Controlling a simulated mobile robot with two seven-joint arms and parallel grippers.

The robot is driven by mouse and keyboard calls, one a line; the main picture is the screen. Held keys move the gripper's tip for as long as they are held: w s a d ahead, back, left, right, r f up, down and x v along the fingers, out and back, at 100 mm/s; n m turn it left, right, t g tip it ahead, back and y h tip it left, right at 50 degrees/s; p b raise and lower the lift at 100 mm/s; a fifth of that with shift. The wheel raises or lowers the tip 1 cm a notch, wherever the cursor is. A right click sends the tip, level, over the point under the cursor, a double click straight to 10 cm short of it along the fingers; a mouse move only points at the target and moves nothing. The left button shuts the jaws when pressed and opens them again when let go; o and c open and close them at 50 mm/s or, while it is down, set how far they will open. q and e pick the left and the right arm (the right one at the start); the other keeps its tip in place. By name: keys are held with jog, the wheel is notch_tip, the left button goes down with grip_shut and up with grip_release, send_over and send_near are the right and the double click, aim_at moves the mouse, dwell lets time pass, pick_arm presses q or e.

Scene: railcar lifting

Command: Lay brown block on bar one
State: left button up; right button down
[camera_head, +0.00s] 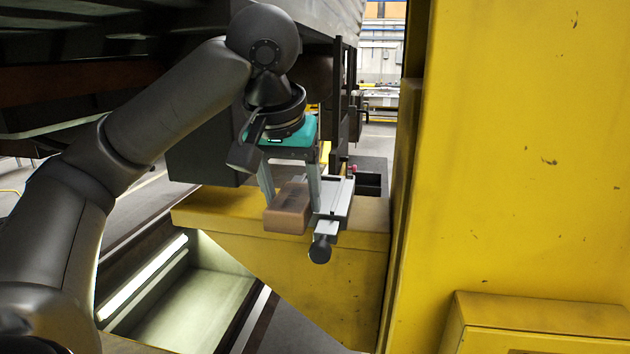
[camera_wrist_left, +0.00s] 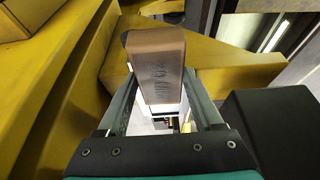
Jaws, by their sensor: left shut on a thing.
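The brown block (camera_head: 287,213) is a small wooden-looking block with rounded edges. My left gripper (camera_head: 291,201) points down and is shut on it, with one finger on either side. In the left wrist view the block (camera_wrist_left: 157,66) sits between the two fingers (camera_wrist_left: 160,95), and raised or stamped lettering shows on its face. The block is over the top of a yellow beam (camera_head: 368,211); I cannot tell whether it touches it. No label shows which part is bar one. My right gripper is not in view.
A grey metal slide with a black knob (camera_head: 320,249) is close to the block's right. A tall yellow column (camera_head: 530,130) stands at the right, with a yellow box (camera_head: 545,322) low down. The dark railcar underside (camera_head: 85,70) hangs above my left arm.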

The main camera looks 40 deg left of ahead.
pick_arm(q)
jog(key=w+a, duration=0.2)
jog(key=w, duration=0.2)
jog(key=w+a, duration=0.3)
jog(key=w, duration=0.2)
jog(key=w+a, duration=0.2)
jog(key=w, duration=0.3)
jog(key=shift+a, duration=0.25)
jog(key=shift+f, duration=1.75)
jog(key=shift+f, duration=0.15)
jog(key=o, duration=1.5)
jog(key=shift+c, duration=0.2)
jog(key=v, duration=0.8)
jog(key=shift+a+f, duration=0.1)
